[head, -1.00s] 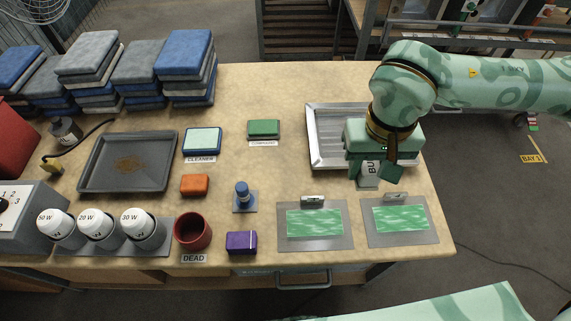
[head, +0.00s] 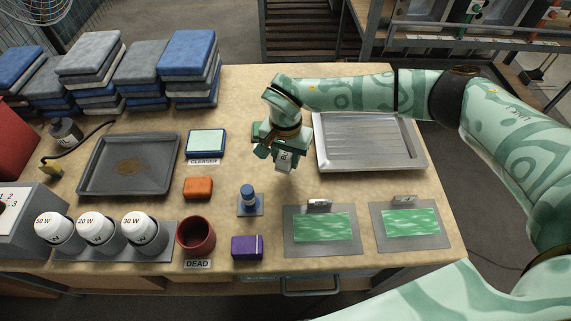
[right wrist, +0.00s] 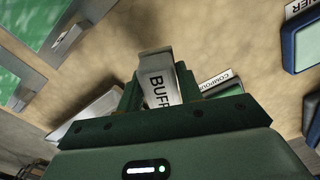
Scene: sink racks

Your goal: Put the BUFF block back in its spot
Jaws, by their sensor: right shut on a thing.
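The BUFF block (head: 284,162) is pale grey-white, and its lettering reads clearly in the right wrist view (right wrist: 157,82). My right gripper (head: 279,150) is shut on it and holds it over the middle of the table, left of the metal tray. In the right wrist view the block stands out between the two green fingers. A green block (right wrist: 222,87) with a COMPOUND label lies on the table just beyond; in the head view my gripper hides most of that place. I cannot make out a spot labelled BUFF. My left gripper is not in view.
The silver tray (head: 320,150) is at the right. The CLEANER block (head: 206,142), orange block (head: 197,187), blue stamp-like piece (head: 248,197) and purple block (head: 247,246) stand to the left and front. Two plates with green panels (head: 322,228) (head: 410,226) lie at the front right.

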